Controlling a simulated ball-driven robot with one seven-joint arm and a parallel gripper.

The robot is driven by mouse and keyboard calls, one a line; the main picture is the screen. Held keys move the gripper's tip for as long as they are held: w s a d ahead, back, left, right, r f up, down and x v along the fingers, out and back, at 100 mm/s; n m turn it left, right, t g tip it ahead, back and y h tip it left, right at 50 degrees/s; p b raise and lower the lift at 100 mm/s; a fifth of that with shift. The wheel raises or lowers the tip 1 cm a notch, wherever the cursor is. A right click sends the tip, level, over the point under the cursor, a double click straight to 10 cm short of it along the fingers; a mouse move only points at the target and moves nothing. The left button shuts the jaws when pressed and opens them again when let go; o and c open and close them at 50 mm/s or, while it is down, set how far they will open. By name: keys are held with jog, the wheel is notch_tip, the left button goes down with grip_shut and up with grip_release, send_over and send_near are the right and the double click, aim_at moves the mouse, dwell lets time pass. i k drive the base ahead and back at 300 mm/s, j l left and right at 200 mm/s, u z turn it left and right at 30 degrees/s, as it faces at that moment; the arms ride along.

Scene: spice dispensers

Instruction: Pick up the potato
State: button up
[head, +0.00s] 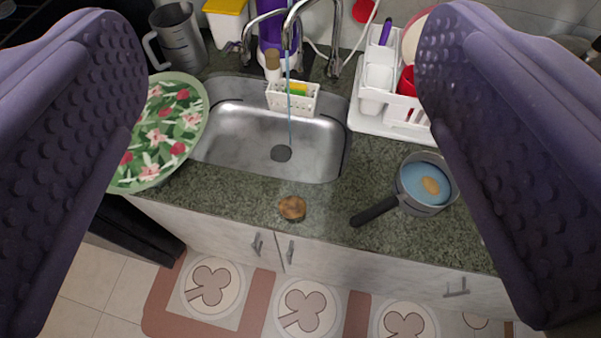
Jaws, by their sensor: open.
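A small brown, roundish potato (292,207) lies on the dark green speckled counter (240,195), near its front edge and just in front of the sink. A tan oval piece (431,186), which may be another potato, sits in blue liquid in a grey pot (441,162) on the counter at the right. My gripper (280,60) is open, its two purple dimpled fingers wide apart at the left and right of the picture. Nothing is between the fingers, and the potato shows in the gap, apart from both.
A steel sink (230,135) with running water lies behind the potato. The pot's black handle (374,211) points toward it. A floral plate (160,130) stands at the left and a white dish rack (385,122) at the back right. Cabinet doors (350,265) drop below the counter edge.

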aim_at(292, 207)
jog(key=i+l+z, duration=0.2)
jog(key=i, duration=0.25)
jog(key=i+l+z, duration=0.15)
jog(key=i+l, duration=0.2)
jog(key=i, duration=0.1)
